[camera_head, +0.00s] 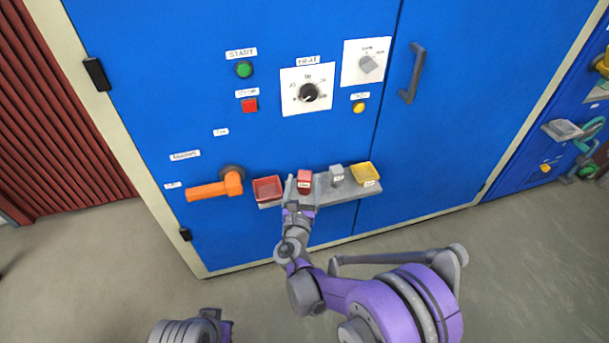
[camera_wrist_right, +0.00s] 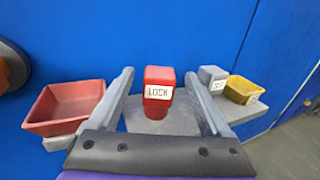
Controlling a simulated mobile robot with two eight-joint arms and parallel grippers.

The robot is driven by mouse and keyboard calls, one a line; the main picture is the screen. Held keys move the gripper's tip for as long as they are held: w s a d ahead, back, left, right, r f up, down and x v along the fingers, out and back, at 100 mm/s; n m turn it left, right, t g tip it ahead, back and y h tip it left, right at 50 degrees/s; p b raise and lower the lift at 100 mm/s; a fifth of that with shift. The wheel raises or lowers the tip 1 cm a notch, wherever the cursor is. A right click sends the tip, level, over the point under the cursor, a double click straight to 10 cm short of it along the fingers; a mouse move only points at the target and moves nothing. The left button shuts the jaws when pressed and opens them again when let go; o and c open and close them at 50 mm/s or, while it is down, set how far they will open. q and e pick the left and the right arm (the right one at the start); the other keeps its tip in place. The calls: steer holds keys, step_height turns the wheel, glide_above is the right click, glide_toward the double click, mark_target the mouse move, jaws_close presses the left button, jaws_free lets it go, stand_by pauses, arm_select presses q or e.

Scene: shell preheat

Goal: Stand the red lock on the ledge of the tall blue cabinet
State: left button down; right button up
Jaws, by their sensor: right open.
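The red lock (camera_head: 304,181), a small block with a white LOCK label, stands upright on the grey ledge (camera_head: 329,192) of the tall blue cabinet (camera_head: 285,140). It also shows in the right wrist view (camera_wrist_right: 159,88). My right gripper (camera_head: 298,194) is at the ledge. In the wrist view its open fingers (camera_wrist_right: 158,78) lie on either side of the lock, with gaps on both sides. The lock's base is seen on the ledge surface.
A red tray (camera_head: 267,188) sits at the ledge's left, and a grey block (camera_head: 336,175) and a yellow tray (camera_head: 364,173) at its right. An orange handle (camera_head: 215,188) sticks out left of the ledge. Knobs and buttons are above.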

steer(key=s, duration=0.8)
steer(key=shift+s+a+p, duration=0.25)
steer(key=shift+a+p, duration=0.1)
steer(key=shift+d, duration=0.1)
steer(key=s+d+r+m+g+h, duration=0.2)
steer(key=d+m+g+h, duration=0.15)
steer(key=d+m, duration=0.8)
steer(key=s+d+f+m+g, duration=0.2)
steer(key=s+d+m+g, duration=0.4)
steer(key=s+d+m, duration=0.45)
steer(key=s+a+f+m+g+y, duration=0.1)
steer(key=s+m+g+y, duration=0.3)
steer(key=s+m, duration=0.9)
steer(key=s+y, duration=0.1)
steer(key=s, duration=0.2)
steer(key=shift+a+f, duration=0.3)
